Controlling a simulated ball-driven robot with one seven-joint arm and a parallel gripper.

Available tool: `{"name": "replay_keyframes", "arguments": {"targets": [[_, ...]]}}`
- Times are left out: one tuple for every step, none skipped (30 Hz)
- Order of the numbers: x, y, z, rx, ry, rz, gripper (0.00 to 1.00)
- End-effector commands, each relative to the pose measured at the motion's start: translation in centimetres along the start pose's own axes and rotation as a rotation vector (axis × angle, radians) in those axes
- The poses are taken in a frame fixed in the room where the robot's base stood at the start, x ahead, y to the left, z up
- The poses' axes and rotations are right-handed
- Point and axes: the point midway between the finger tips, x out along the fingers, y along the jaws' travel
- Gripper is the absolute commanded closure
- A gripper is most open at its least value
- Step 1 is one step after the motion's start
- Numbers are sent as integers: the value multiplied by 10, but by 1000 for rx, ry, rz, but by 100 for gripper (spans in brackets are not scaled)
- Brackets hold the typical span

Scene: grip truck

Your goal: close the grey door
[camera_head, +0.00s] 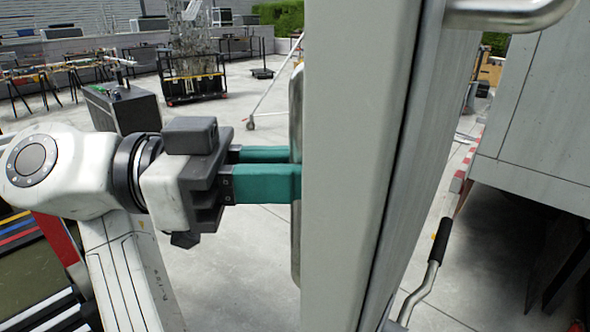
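The grey door (355,150) stands upright and edge-on in the middle of the head view, swung open beside the grey truck body. A rounded vertical light-grey piece (296,245), perhaps a handle, shows along its left side. My gripper (296,172) comes in from the left, with two teal fingers reaching this piece at about mid-height. A thin gap shows between the fingers. Their tips are partly hidden at the door, so I cannot tell whether they are closed on the piece. A metal bar handle (510,12) shows at the top right.
The grey truck body (545,120) fills the right side. A bent metal lever with a black grip (440,240) stands at lower right. A dark case (125,108) and a black wheeled cart (192,85) stand behind. Pale paved floor (240,270) is open left of the door.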

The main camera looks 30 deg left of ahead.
Motion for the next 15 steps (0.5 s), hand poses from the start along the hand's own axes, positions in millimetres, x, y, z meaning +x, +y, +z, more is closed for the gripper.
{"name": "replay_keyframes", "arguments": {"targets": [[8,-5,-2,-4,-4,-3,100],[8,-5,-2,-4,-4,-3,100],[8,-5,-2,-4,-4,-3,78],[8,-5,-2,-4,-5,-3,75],[8,-5,-2,-4,-5,-3,72],[8,-5,-2,-4,-4,-3,68],[8,-5,-2,-4,-4,-3,66],[7,-5,-2,-4,-4,-4,63],[7,-5,-2,-4,-3,-4,59],[7,-5,-2,-4,-3,-5,59],[6,-5,-2,-4,-2,-5,59],[6,-4,-2,-4,-2,-5,59],[6,-4,-2,-4,-1,-5,59],[6,-4,-2,-4,-1,-5,59],[5,-4,-2,-4,-1,-6,59]]}}
